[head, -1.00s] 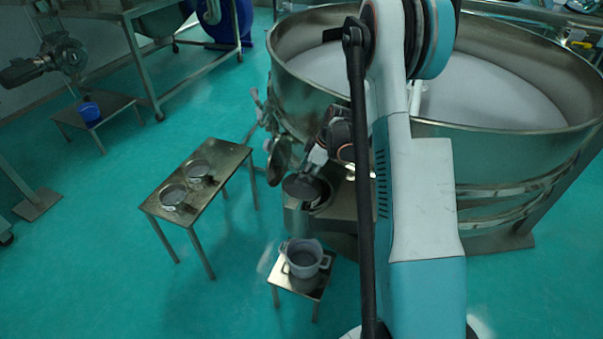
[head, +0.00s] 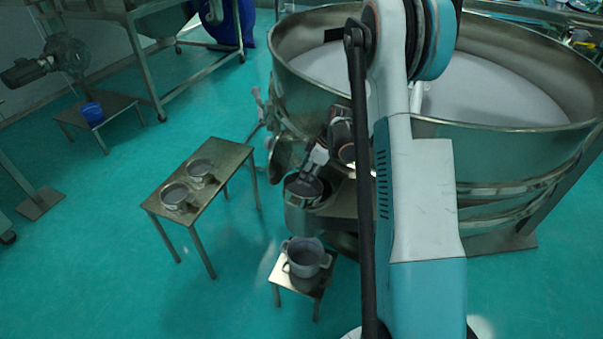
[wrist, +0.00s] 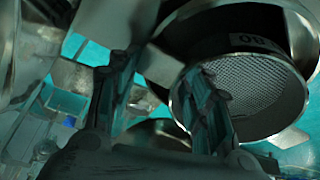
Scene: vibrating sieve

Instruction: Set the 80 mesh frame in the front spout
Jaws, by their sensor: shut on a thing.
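The 80 mesh frame (wrist: 255,90) is a round metal ring with fine mesh and a label reading 80 upside down, at the right of the wrist view. My gripper (wrist: 160,95) appears shut on a flat tab at the ring's side. In the head view my gripper (head: 318,162) reaches down to the frame (head: 303,186), which is at the mouth of the front spout (head: 299,219) on the sieve's near side. I cannot tell whether the frame is seated in the spout or just above it.
A steel table (head: 222,175) at left holds two other round frames (head: 175,195) (head: 201,169). A grey pot (head: 305,257) stands on a low stool below the spout. The large sieve drum (head: 300,100) rises behind. Floor left of the stool is clear.

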